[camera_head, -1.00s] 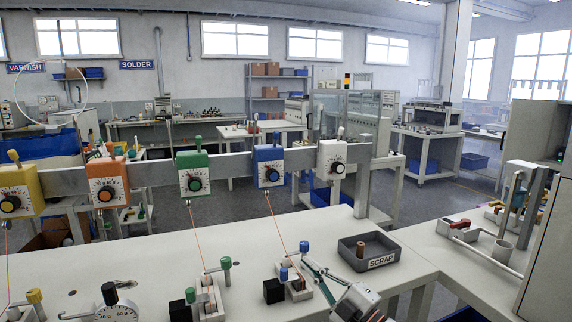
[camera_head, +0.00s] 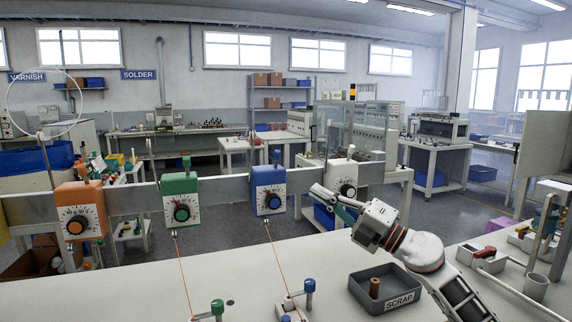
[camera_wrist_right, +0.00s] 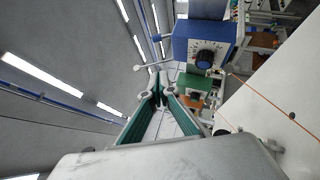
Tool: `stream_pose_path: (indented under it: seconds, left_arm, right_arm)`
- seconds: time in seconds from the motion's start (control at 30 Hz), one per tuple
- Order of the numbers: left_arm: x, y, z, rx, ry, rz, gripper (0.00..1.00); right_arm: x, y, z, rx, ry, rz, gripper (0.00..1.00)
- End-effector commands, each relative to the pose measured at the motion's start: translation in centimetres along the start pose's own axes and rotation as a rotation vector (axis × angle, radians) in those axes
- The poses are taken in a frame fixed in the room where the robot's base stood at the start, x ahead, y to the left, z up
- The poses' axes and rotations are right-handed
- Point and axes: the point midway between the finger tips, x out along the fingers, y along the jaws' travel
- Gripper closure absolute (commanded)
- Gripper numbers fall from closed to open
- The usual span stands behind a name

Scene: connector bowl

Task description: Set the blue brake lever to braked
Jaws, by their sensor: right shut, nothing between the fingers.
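The blue box (camera_head: 268,190) with a round dial hangs on the grey rail, and a blue-tipped lever (camera_head: 277,157) stands roughly upright on its top. My right gripper (camera_head: 318,190) is shut and empty. It appears to the right of the blue box, overlapping the lower part of the white box (camera_head: 346,178). In the right wrist view, the blue box (camera_wrist_right: 205,44) lies beyond the shut fingers (camera_wrist_right: 160,92), apart from them. My left gripper is out of view.
Green (camera_head: 181,200) and orange (camera_head: 80,211) boxes hang farther left on the rail (camera_head: 222,190). An orange thread runs down from the blue box to the bench. A scrap tray (camera_head: 370,292) and a blue-knobbed post (camera_head: 309,287) are on the bench below.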

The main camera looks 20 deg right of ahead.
Motion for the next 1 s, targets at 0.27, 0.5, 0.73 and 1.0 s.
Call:
stream_pose_path:
  seconds: [0.27,0.5,0.73,1.0]
  left_arm:
    - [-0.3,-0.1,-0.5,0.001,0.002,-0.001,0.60]
    - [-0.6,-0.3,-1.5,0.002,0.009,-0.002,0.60]
    - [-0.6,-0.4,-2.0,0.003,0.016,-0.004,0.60]
    - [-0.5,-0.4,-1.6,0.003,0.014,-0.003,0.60]
  right_arm:
    - [2.3,0.2,0.0,0.002,0.000,0.003,1.00]
    - [7.0,0.3,0.0,0.003,-0.001,0.005,1.00]
    - [10.8,0.1,0.8,0.003,-0.003,0.002,1.00]
    - [12.6,0.0,2.6,0.002,-0.001,0.001,1.00]
